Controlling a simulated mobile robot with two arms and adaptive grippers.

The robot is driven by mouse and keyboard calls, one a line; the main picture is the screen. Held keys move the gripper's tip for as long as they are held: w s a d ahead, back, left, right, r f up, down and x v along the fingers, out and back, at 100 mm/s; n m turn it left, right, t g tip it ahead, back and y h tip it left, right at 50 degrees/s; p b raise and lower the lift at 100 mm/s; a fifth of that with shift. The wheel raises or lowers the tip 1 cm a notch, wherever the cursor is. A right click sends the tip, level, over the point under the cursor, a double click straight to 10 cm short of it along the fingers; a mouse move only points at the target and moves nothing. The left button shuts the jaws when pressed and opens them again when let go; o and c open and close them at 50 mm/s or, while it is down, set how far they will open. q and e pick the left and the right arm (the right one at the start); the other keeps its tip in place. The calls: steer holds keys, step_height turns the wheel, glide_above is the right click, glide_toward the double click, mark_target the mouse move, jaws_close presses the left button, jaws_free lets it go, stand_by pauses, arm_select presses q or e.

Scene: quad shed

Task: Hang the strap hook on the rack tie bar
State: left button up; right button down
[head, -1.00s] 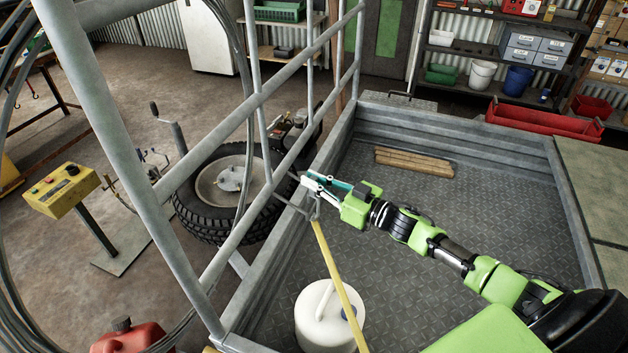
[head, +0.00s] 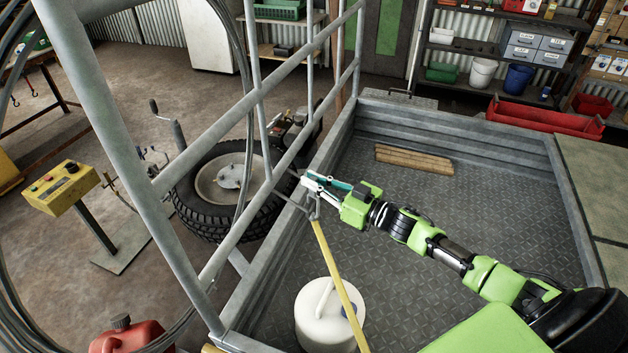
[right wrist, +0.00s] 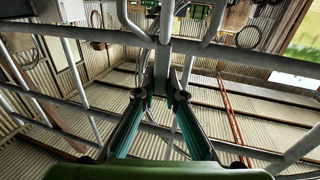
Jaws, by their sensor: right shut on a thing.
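My right gripper (head: 314,183) is shut on the grey metal strap hook (head: 316,208), beside the rack. A yellow strap (head: 337,272) hangs from the hook down into the trailer bed. Thin grey prongs of the hook reach left toward the rack's lower rail (head: 225,255). In the right wrist view the hook's grey shank (right wrist: 162,72) stands between the fingers, and a grey rail (right wrist: 255,57) crosses just beyond them. I cannot tell whether the hook touches the rail or lies over it. My left gripper is not in view.
The grey rack frame (head: 215,133) rises left of the trailer bed (head: 440,205). A white container (head: 318,325) stands in the bed near the strap. Wooden slats (head: 413,160) lie at its far end. A tyre (head: 195,215) and a yellow control box (head: 60,188) are outside the rack.

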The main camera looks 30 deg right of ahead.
steer(key=shift+f+b, duration=0.9)
steer(key=shift+f, duration=0.4)
steer(key=c, duration=2)
jaws_free()
steer(key=shift+o, duration=0.4)
steer(key=o, duration=0.4)
step_height(320, 180, up, 9)
steer(key=p, duration=0.8)
steer(key=shift+p, duration=0.3)
